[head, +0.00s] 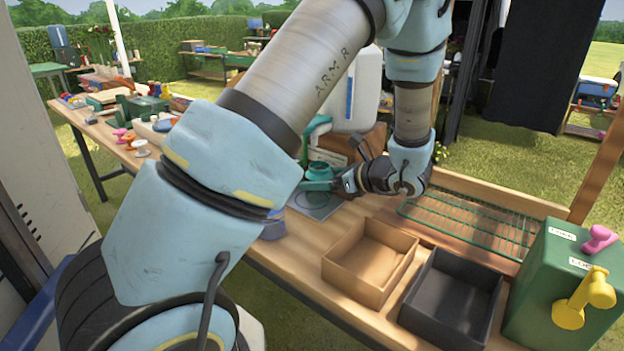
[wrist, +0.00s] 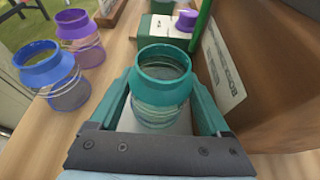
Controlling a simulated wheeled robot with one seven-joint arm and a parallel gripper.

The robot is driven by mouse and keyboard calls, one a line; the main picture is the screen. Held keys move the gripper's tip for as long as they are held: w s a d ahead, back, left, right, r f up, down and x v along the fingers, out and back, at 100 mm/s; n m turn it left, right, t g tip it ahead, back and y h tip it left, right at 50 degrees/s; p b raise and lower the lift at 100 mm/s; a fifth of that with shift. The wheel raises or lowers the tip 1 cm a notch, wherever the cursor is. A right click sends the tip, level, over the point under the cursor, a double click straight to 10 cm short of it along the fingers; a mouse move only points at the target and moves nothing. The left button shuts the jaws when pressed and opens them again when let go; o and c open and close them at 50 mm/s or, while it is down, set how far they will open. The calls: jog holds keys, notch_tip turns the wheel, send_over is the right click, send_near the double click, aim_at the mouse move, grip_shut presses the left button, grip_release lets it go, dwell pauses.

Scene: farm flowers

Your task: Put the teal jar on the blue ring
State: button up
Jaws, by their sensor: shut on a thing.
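The teal jar (wrist: 160,88) stands upright, open at the top, between the two teal fingers of my gripper (wrist: 163,100) in the wrist view. The fingers are shut on its sides. In the head view the teal jar (head: 319,171) shows at the tip of my gripper (head: 330,184), above or on a grey mat (head: 322,207) with a faint round mark. I cannot tell whether the jar touches the mat. A blue ring is not clearly visible; the arm and gripper hide part of that area.
A blue jar (wrist: 47,76) and a purple jar (wrist: 80,40) stand left of my gripper. A brown crate (wrist: 275,70) is close on the right. A tan tray (head: 370,262), a black tray (head: 455,300) and a green wire rack (head: 470,222) lie right on the bench.

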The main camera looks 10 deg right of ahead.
jog(key=shift+w+a+r, duration=0.1)
jog(key=shift+w+a, duration=0.6)
jog(key=shift+w+a+f+p, duration=0.1)
jog(key=shift+f+p, duration=0.2)
jog(key=shift+f, duration=0.35)
jog(key=shift+f, duration=0.2)
jog(key=o, duration=1.4)
